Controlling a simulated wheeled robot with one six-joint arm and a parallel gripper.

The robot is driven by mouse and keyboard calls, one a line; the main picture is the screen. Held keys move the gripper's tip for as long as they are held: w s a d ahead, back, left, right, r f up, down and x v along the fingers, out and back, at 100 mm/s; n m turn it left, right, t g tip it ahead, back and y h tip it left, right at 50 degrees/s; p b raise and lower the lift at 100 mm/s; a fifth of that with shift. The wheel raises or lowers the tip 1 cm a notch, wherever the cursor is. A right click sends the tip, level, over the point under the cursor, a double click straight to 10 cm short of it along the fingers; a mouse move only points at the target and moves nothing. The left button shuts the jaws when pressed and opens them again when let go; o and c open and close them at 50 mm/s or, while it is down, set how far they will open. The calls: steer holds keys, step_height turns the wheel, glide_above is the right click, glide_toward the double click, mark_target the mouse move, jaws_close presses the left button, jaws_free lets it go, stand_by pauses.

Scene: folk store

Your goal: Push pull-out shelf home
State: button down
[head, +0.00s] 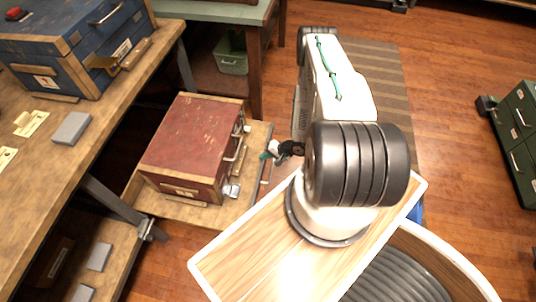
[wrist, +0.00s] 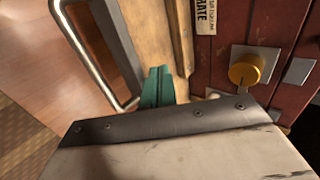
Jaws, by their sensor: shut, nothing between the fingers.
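The pull-out shelf (head: 190,213) is a wooden board that sticks out from under the workbench at the left in the head view. A worn red chest (head: 193,140) stands on it. My gripper (head: 270,153) is at the shelf's front edge, near its upper end, with teal fingertips shut and empty. In the wrist view the shut fingertips (wrist: 157,86) are against or just before the shelf's wooden edge (wrist: 152,28); contact is unclear. The shelf's metal bar handle (wrist: 88,60) is left of them. The chest's brass knob (wrist: 246,70) is to the right.
The workbench (head: 100,150) carries a blue chest (head: 80,50) and a grey block (head: 71,128). A green-topped table (head: 225,12) stands behind, with a green bin (head: 231,58) below. A green cabinet (head: 522,140) is at far right. Open floor (head: 455,110) lies right of the striped mat.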

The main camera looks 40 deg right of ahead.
mark_target(244, 158)
steer(key=x, duration=0.5)
steer(key=shift+w+a, duration=0.2)
steer(key=shift+w, duration=0.05)
steer(key=shift+w+a, duration=0.65)
steer(key=shift+w, duration=0.25)
steer(key=shift+w+a, duration=0.3)
steer(key=shift+w, duration=0.15)
steer(key=shift+w, duration=0.15)
